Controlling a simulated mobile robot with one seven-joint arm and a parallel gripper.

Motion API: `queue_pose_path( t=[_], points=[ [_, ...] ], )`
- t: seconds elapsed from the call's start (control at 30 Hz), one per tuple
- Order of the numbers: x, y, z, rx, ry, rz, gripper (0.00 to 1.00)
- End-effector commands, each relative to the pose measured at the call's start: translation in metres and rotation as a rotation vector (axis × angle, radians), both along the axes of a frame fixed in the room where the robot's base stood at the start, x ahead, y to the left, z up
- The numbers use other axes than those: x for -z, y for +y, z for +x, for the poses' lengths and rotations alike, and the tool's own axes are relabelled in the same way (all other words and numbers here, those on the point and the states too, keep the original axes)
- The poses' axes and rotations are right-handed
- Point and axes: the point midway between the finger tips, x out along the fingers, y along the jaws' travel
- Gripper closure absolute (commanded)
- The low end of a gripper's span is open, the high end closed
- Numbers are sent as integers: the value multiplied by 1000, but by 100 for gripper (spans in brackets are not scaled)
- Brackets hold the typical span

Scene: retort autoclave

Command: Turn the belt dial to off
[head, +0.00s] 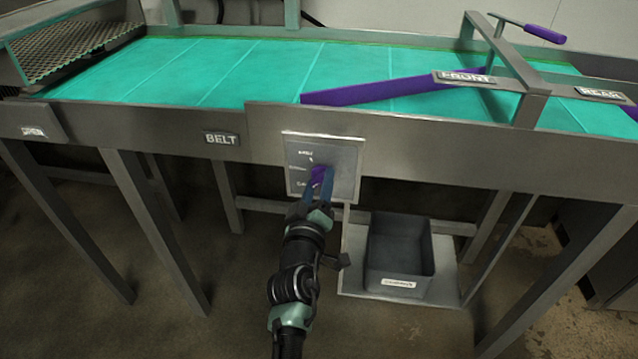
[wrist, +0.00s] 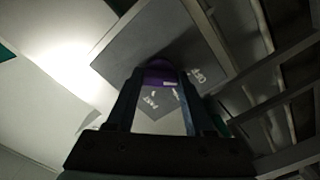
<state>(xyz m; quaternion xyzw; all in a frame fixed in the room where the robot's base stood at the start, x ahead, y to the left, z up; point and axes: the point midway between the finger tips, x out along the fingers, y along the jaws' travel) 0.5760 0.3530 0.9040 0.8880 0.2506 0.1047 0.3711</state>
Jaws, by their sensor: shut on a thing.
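The belt dial is a purple knob (head: 319,176) on a light grey panel (head: 348,160) on the front of the conveyor frame, to the right of the "BELT" plate (head: 221,139). My gripper (head: 321,178) reaches up from below and is shut on the knob. In the wrist view the knob (wrist: 158,72) sits between the two fingers (wrist: 158,92), and the panel (wrist: 190,40) is tilted behind it. The knob's pointer setting cannot be told.
A teal belt (head: 240,70) runs along the top, with a purple diverter bar (head: 390,90) across it. A grey bin (head: 400,262) stands on a low shelf right of my arm. Table legs (head: 150,230) stand at left, and open floor lies between them.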

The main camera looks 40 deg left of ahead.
Motion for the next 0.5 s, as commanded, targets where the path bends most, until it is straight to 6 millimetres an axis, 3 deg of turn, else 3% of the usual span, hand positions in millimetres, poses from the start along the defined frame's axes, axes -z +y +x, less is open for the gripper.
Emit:
queue_pose_path(
  t=[0.4,0.43,0.5],
  points=[
    [1,0,0,0,-6,-12,100],
    [1,0,0,0,-6,-12,46],
    [1,0,0,0,-5,-11,33]
  ],
)
